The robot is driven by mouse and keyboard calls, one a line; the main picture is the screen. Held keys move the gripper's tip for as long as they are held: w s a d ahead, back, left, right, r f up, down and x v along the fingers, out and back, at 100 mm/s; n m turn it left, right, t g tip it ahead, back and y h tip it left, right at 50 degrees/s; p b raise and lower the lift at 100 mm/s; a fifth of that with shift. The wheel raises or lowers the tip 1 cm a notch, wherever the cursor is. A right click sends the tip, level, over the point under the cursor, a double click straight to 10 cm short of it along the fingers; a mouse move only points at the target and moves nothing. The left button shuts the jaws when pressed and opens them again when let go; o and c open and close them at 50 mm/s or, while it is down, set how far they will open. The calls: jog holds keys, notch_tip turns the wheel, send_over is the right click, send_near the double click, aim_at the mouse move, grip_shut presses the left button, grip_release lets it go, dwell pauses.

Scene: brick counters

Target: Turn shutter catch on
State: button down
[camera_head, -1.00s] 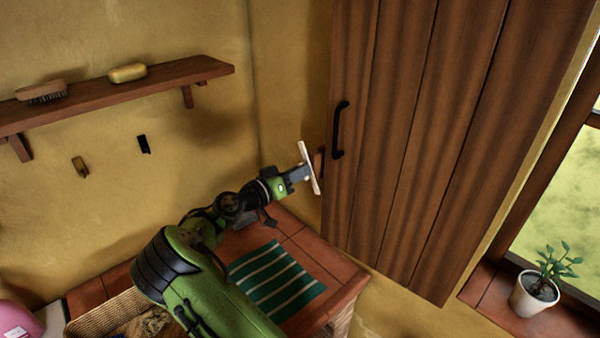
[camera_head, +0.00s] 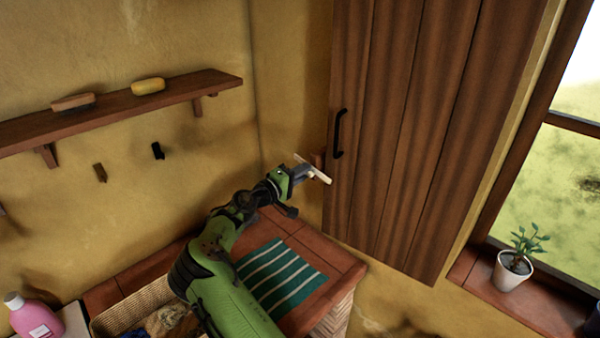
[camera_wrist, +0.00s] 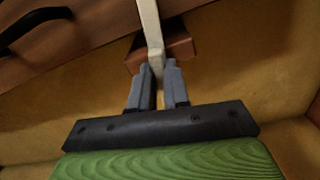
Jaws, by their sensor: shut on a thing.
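The shutter catch is a pale bar (camera_head: 318,174) on a small reddish-brown wooden block (camera_head: 319,158), beside the left edge of the brown plank shutter (camera_head: 400,130). My gripper (camera_head: 304,170) is shut on the pale bar near the block. In the wrist view, the grey fingers (camera_wrist: 158,85) close on the lower end of the pale bar (camera_wrist: 150,25), with the block (camera_wrist: 178,48) behind it. In the head view the bar is tilted, sloping down to the right, and its right end reaches the shutter's edge. The fingers partly hide the bar's middle.
A black handle (camera_head: 339,134) is on the shutter. A green striped cloth (camera_head: 282,277) lies on the tiled counter (camera_head: 335,262) below. A wicker basket (camera_head: 112,322) and pink bottle (camera_head: 35,318) stand at lower left. A potted plant (camera_head: 511,272) is on the windowsill at right.

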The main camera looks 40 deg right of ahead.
jog(key=shift+f+n, duration=0.1)
jog(key=shift+n, duration=0.8)
jog(key=c, duration=1.1)
grip_release()
jog(key=a+b, duration=0.2)
jog(key=a, duration=1.3)
jog(key=shift+s+a, duration=0.2)
jog(key=shift+a, duration=0.2)
